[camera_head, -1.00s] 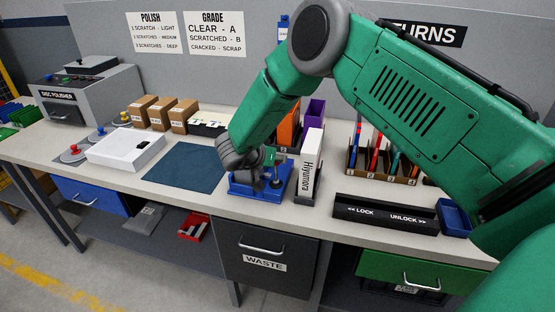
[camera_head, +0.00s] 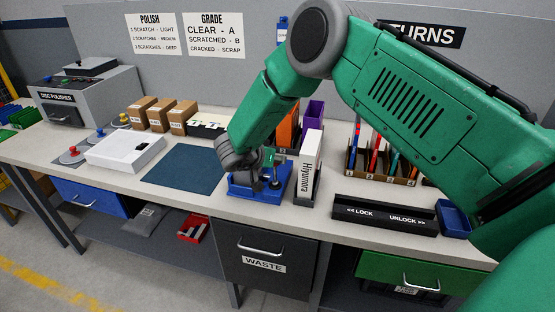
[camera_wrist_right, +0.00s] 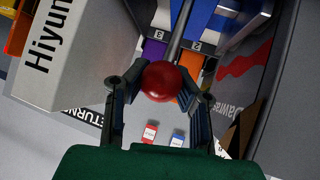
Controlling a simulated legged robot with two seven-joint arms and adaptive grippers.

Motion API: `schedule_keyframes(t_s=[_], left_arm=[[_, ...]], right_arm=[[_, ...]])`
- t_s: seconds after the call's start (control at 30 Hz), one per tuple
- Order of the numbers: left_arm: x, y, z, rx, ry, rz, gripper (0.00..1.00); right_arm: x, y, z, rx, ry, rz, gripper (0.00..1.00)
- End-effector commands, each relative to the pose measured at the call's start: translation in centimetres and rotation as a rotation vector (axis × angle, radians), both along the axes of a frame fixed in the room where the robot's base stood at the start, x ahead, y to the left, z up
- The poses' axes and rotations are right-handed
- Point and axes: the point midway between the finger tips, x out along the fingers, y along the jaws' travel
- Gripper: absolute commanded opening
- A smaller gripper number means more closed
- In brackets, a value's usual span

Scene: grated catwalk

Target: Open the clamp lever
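The blue clamp (camera_head: 244,191) stands on the bench beside the blue mat in the head view. My right gripper (camera_head: 264,182) reaches down over it from the right arm and hides much of it. In the right wrist view a red ball knob (camera_wrist_right: 161,81) sits on the end of a grey lever rod (camera_wrist_right: 180,32). The fingers of my right gripper (camera_wrist_right: 161,72) are on both sides of the knob, and their tips appear to press on it. My left gripper is not in view.
A white "Hiyumora" box (camera_head: 309,168) stands close at the right of the clamp; its side also fills the left of the wrist view (camera_wrist_right: 75,55). A dark lock/unlock tray (camera_head: 385,215) lies further right. The blue mat (camera_head: 183,169) at left is bare.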

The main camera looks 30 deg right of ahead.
Motion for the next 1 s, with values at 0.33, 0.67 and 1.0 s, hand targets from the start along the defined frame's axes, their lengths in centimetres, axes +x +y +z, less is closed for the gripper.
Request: schedule_keyframes(t_s=[0.33, 0.67, 1.0], left_arm=[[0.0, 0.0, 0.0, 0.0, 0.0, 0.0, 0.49], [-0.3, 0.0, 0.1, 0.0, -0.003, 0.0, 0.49], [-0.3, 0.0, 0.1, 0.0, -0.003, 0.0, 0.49]], right_arm=[[0.1, 0.0, 0.2, 0.003, -0.006, 0.004, 0.49], [-0.9, 2.9, 2.3, 0.004, -0.005, 0.005, 0.49], [-2.6, 8.1, 6.1, 0.002, -0.004, 0.007, 0.49]])
